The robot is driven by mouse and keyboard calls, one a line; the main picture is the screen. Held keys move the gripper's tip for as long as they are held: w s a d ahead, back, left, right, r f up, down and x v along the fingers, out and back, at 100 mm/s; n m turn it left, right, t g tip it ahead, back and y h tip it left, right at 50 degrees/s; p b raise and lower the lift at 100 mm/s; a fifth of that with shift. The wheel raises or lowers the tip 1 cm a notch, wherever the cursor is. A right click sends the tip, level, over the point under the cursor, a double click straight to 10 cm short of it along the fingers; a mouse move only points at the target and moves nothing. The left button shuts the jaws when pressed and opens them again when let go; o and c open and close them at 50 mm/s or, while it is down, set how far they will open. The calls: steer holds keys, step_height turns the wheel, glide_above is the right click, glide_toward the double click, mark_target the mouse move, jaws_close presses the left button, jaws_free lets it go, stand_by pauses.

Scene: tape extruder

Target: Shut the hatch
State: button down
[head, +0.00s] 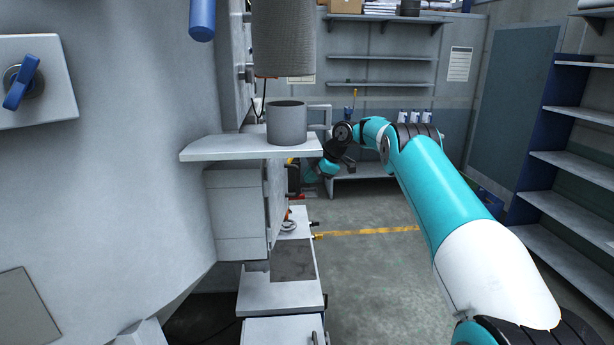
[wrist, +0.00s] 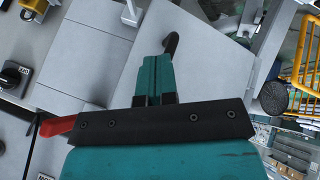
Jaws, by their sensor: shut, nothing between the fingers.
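The light grey machine (head: 120,150) fills the left of the head view. A grey box-like housing (head: 236,215) with an upright panel (head: 275,200) on its right side sits below a flat ledge. I cannot tell for certain which panel is the hatch or how far it stands open. My gripper (wrist: 158,70) is shut and empty in the wrist view, its teal fingers together over a pale grey panel (wrist: 205,62). A black hooked part (wrist: 171,43) shows at the fingertips; contact is unclear. In the head view my gripper is small and partly hidden beside the ledge.
The ledge (head: 215,149) carries a grey cup-like cylinder (head: 287,122), with a larger cylinder (head: 282,38) hanging above. A lower grey bench (head: 285,292) stands below. Shelves (head: 575,160) line the right. Floor (head: 375,270) is free between. A red part (wrist: 58,126) shows beside my gripper.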

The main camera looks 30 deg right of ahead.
steer(key=v, duration=1.1)
steer(key=s+a+f+m+t+b, duration=0.3)
steer(key=s+f+m+t+b, duration=0.85)
steer(key=b, duration=1.05)
steer(key=w+a+m+p, duration=0.1)
steer(key=w+p, duration=0.3)
steer(key=w, duration=0.4)
steer(key=w+a+r+m+p, duration=0.1)
steer(key=w+p, duration=0.3)
steer(key=w, duration=0.4)
steer(key=shift+a+r, duration=0.15)
steer(key=shift+a, duration=0.65)
